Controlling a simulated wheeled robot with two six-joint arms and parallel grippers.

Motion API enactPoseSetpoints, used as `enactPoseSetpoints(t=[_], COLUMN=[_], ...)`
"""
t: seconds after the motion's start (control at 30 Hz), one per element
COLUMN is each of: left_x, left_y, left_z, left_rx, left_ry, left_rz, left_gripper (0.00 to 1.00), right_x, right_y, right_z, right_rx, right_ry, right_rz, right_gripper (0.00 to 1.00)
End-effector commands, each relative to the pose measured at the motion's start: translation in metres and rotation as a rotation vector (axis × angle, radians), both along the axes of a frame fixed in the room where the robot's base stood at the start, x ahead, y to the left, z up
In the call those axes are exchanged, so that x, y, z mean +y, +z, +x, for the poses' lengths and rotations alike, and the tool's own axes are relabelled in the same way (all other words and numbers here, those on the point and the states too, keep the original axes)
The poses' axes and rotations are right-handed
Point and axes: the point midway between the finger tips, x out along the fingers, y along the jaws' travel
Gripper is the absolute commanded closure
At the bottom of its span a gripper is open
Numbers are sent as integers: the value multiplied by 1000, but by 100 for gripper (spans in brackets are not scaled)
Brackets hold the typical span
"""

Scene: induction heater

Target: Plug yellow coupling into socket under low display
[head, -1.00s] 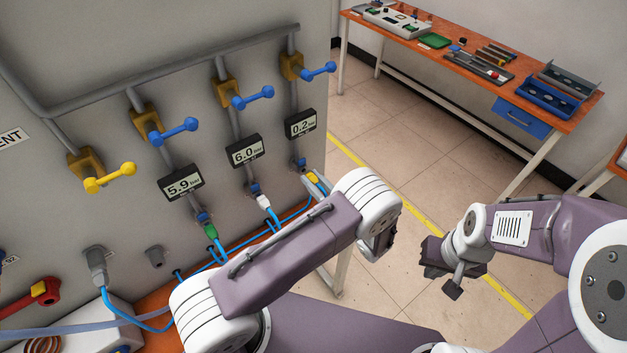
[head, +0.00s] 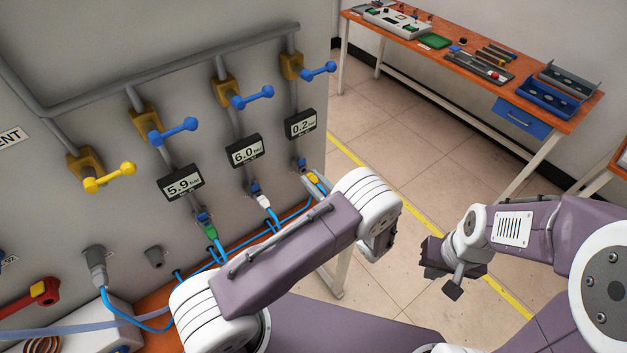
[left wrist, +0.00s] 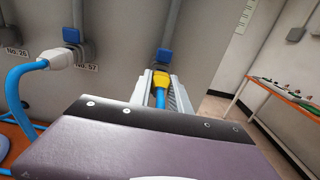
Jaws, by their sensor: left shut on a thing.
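The yellow coupling (head: 314,178) is in my left gripper (head: 318,184), just below the blue socket (head: 301,164) under the low display (head: 301,125), which reads 0.2. In the left wrist view the yellow coupling (left wrist: 160,78) sits between the two fingers (left wrist: 160,92), its blue hose running down. The blue socket (left wrist: 163,57) is directly above it there. I cannot tell whether coupling and socket touch or are joined. My left arm hides part of the gripper in the head view. My right gripper (head: 447,272) is over the floor, empty, its fingers apart.
A white coupling (head: 263,201) is under the 6.0 display and a green one (head: 210,231) under the 5.9 display, with blue hoses below. Blue-handled valves (head: 252,97) stick out above the displays. An orange workbench (head: 480,60) stands far right, with clear floor before it.

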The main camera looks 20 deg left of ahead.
Motion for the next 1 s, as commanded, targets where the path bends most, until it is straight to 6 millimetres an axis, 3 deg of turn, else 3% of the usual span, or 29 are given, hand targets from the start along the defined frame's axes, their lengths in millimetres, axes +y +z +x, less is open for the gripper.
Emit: enactPoseSetpoints(t=[0.87,0.9,0.97,1.0], left_x=[10,10,10,10], left_y=[0,0,0,0], left_z=[8,8,8,8], left_rx=[0,0,0,0], left_ry=[1,0,0,0], left_rz=[0,0,0,0], left_gripper=[100,66,52,52], right_x=[0,0,0,0], right_y=[0,0,0,0], right_z=[0,0,0,0], right_rx=[0,0,0,0], right_ry=[0,0,0,0], right_rz=[0,0,0,0], right_gripper=[100,100,100,100])
